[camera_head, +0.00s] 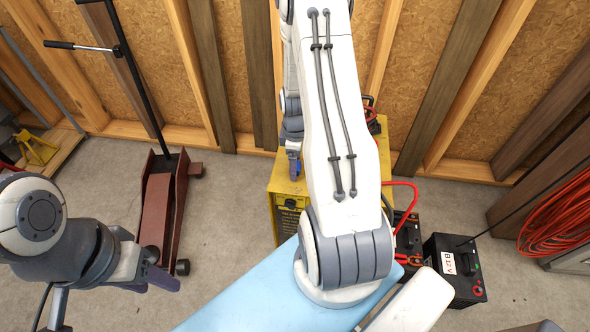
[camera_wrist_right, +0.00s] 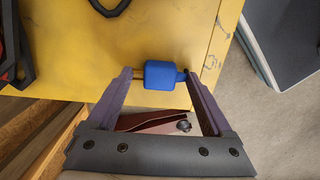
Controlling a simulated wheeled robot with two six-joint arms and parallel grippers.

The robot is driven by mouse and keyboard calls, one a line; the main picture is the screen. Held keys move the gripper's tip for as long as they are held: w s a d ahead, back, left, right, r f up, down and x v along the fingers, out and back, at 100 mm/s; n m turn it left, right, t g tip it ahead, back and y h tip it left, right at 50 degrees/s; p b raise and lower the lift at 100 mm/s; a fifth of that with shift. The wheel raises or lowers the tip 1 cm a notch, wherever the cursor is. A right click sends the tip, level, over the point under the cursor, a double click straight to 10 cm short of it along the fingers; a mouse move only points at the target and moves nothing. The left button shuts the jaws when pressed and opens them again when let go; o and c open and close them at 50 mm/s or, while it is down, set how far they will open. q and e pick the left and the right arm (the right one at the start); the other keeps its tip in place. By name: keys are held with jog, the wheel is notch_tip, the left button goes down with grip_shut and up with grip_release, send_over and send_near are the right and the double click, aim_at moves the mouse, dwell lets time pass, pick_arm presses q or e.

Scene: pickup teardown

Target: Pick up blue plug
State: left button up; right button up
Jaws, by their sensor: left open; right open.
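My right gripper (camera_wrist_right: 157,73) is open, with one purple finger on each side of the plug. The plug lies between the fingertips; the left fingertip is close to its pin end, and I cannot tell whether either finger touches it. My left gripper (camera_head: 163,274) is open and empty at the lower left.
A dark red floor jack (camera_head: 157,205) with a tall handle stands left of the cabinet. Black batteries (camera_head: 455,268) and red cables sit to its right. An orange cable coil (camera_head: 560,215) is at the far right. A light blue surface (camera_head: 240,295) lies in front.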

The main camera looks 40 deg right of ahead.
jog(key=shift+f, duration=0.3)
grip_shut()
jog(key=shift+r, duration=0.15)
